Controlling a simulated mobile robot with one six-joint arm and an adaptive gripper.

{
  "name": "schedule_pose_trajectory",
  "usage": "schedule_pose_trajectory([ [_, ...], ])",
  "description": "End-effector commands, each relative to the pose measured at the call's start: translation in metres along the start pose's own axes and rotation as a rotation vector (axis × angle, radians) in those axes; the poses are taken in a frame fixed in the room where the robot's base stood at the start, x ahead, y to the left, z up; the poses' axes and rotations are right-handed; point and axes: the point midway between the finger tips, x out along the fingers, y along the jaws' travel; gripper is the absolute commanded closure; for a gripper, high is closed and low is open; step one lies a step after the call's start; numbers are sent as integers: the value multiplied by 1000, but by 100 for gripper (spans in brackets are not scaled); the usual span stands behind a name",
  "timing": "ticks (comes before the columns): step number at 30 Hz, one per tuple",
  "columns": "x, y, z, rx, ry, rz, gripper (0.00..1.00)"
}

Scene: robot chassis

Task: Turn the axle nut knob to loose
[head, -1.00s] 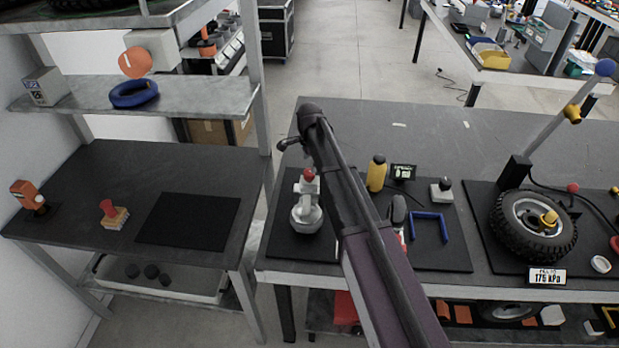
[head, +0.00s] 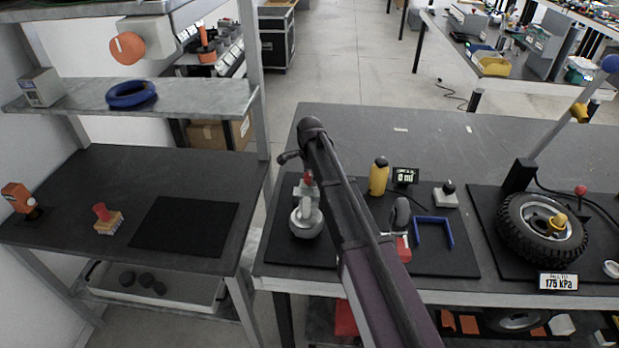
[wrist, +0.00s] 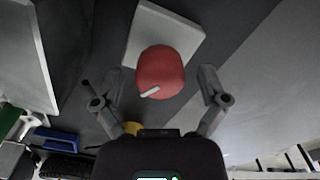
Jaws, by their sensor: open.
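In the wrist view a red rounded knob (wrist: 160,72) with a short white mark stands on a white square plate (wrist: 190,38). My gripper (wrist: 157,85) is open, with one finger on each side of the knob and gaps on both sides. In the head view an orange round knob (head: 127,48) with a white mark sits on a white box at the upper left. A wheel (head: 515,245) with a yellow hub piece (head: 558,222) stands at the right. No label names the axle nut, and I cannot tell which head-view part the wrist knob is.
My arm crosses the middle of the head view. On the workbench (head: 440,125) are a yellow bottle (head: 378,178), a blue frame (head: 434,231) and a silver fixture (head: 306,220). A blue ring (head: 131,94) lies on the left shelf. The back of the workbench is clear.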

Motion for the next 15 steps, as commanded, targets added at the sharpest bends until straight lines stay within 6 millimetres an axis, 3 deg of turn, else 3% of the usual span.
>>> schedule_pose_trajectory([
  [3, 0, 0, 0, 0, 0, 0, 10],
  [11, 0, 0, 0, 0, 0, 0, 87],
  [15, 0, 0, 0, 0, 0, 0, 88],
])
